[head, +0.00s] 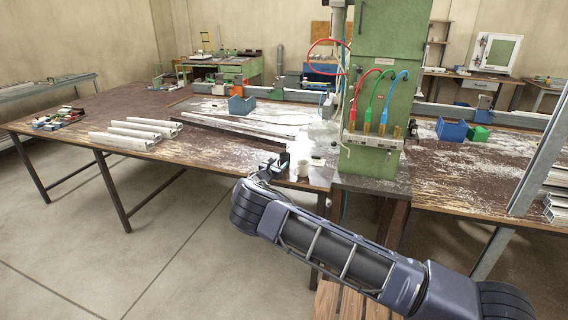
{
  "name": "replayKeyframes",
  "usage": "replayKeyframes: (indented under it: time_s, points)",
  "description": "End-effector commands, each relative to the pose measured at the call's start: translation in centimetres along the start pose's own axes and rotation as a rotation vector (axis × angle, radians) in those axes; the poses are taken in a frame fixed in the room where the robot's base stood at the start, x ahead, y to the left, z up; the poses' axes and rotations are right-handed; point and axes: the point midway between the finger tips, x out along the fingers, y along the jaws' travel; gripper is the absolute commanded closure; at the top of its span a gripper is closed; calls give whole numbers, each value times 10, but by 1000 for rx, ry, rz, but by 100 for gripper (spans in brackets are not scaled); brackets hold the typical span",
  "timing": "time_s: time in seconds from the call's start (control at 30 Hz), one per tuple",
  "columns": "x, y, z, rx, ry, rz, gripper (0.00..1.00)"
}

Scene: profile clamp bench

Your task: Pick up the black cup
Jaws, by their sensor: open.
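My gripper (271,167) is at the near edge of the wooden bench, small in the head view, with its jaws open. A small dark shape (284,158) shows right beside its fingertips. It may be the black cup, but it is too small and too close to the dark fingers to tell for sure. I cannot tell whether the fingers touch it or stand around it. A pale cup (303,169) stands on the bench just to the right of my gripper. No other black cup can be made out.
A green machine column (389,60) with coloured hoses stands close on the right. A long dark profile (230,128) and several pale profiles (135,134) lie to the left. A blue bin (241,105) stands farther back. The bench's left part has free room.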

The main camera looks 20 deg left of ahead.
Motion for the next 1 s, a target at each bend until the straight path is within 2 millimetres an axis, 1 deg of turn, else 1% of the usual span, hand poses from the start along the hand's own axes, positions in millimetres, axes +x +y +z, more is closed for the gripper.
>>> replayKeyframes:
  time_s: [0.03,0.1,0.3,0.33,0.37,0.5,0.57,1.0]
  points:
    - [6,0,0,0,0,0,50]
    - [10,0,0,0,0,0,50]
    - [11,0,0,0,0,0,50]
    - [11,0,0,0,0,0,54]
    - [11,0,0,0,0,0,60]
    - [11,0,0,0,0,0,87]
    - [10,0,0,0,0,0,99]
    - [10,0,0,1,1,0,100]
